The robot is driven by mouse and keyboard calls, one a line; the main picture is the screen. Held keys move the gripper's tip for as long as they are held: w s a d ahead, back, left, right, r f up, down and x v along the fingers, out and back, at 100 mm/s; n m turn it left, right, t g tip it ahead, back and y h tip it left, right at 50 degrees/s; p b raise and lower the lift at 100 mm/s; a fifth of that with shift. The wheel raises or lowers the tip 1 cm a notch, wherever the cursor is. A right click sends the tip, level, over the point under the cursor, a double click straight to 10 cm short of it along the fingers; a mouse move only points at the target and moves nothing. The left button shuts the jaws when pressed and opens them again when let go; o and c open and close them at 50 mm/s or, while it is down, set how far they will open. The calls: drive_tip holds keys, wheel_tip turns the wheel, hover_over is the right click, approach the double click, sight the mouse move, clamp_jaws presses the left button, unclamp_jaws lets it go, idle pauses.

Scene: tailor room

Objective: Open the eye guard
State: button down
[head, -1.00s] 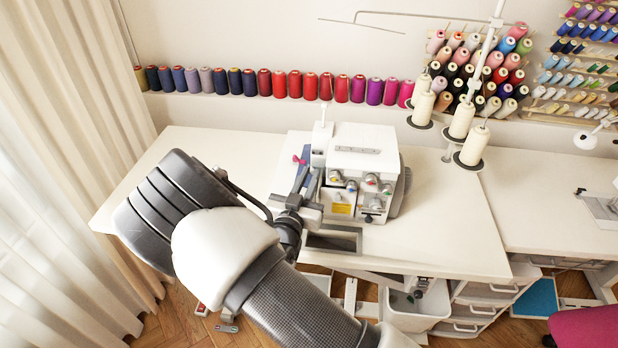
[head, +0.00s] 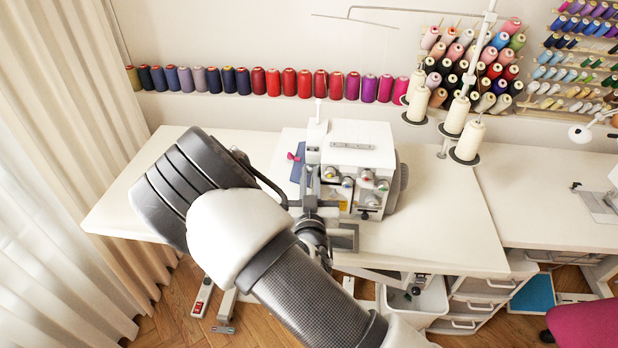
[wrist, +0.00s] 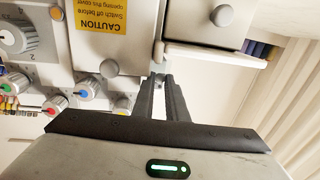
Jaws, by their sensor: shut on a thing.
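The white sewing machine (head: 352,150) stands on the table, with several coloured dials and a yellow caution label on its front. My gripper (head: 314,203) is at the left of its front, at the needle area. In the wrist view, its dark fingers (wrist: 162,80) are close together and reach up under the machine head, right of the caution label (wrist: 101,15). A small pale piece (wrist: 158,78) shows at the fingertips. It seems to be the eye guard, but it is mostly hidden, and I cannot tell how far it is turned.
The white table (head: 440,220) is clear to the right of the machine. Thread cones (head: 458,115) on a stand rise behind it on the right. A row of spools (head: 290,82) lines the wall. Curtains (head: 60,170) hang at the left.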

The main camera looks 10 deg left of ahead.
drive_tip(key=c, duration=1.8)
unclamp_jaws()
drive_tip(key=shift+o, duration=0.2)
